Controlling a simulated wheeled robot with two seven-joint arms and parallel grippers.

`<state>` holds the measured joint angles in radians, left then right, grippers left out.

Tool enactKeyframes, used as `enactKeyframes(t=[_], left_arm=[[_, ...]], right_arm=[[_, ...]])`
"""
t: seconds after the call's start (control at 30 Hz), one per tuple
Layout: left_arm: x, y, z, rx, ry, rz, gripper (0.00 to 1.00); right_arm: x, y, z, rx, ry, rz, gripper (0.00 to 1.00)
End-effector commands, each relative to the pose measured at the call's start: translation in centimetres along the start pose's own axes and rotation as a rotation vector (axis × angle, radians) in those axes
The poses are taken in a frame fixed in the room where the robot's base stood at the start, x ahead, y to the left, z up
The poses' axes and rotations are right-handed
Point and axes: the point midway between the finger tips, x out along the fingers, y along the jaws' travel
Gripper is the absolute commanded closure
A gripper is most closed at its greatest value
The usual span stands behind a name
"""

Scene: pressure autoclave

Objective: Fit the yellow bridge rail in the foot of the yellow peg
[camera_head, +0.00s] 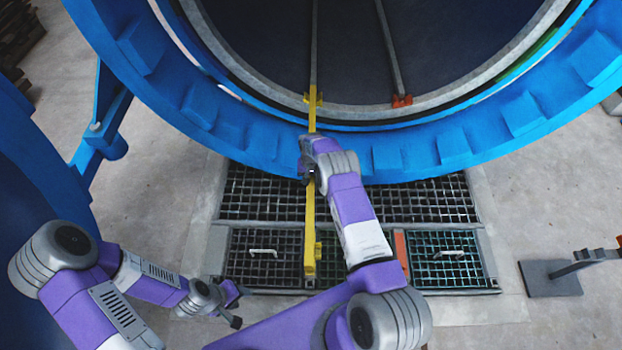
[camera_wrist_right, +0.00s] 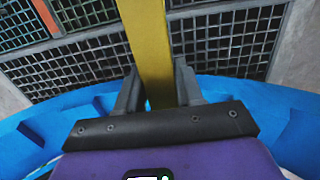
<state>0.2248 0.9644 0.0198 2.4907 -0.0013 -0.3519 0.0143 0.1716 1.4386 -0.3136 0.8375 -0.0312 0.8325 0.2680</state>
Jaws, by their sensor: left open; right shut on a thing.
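The yellow bridge rail (camera_head: 309,225) is a long bar that runs from the floor grating up towards the mouth of the autoclave. My right gripper (camera_head: 308,172) is shut on it partway along its length. In the right wrist view the yellow bar (camera_wrist_right: 150,45) passes between the two grey fingers (camera_wrist_right: 158,92). My arm and gripper hide part of the join, so I cannot tell whether the rail is seated. My left gripper (camera_head: 236,306) is open and empty, low at left.
The blue autoclave ring (camera_head: 450,145) curves across the top. An orange fitting (camera_head: 402,100) ends a second inner rail. An orange bar (camera_head: 400,250) lies over the grating (camera_head: 440,210), partly behind my right arm. A dark stand (camera_head: 550,278) is at right. Concrete floor at left is clear.

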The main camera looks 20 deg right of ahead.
Motion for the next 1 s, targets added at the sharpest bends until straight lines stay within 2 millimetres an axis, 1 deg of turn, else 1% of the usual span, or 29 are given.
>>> enactKeyframes(t=[1.0], left_arm=[[0.0,0.0,0.0,0.000,0.000,0.000,0.57]], right_arm=[[1.7,0.0,-0.1,0.001,0.001,-0.001,1.00]])
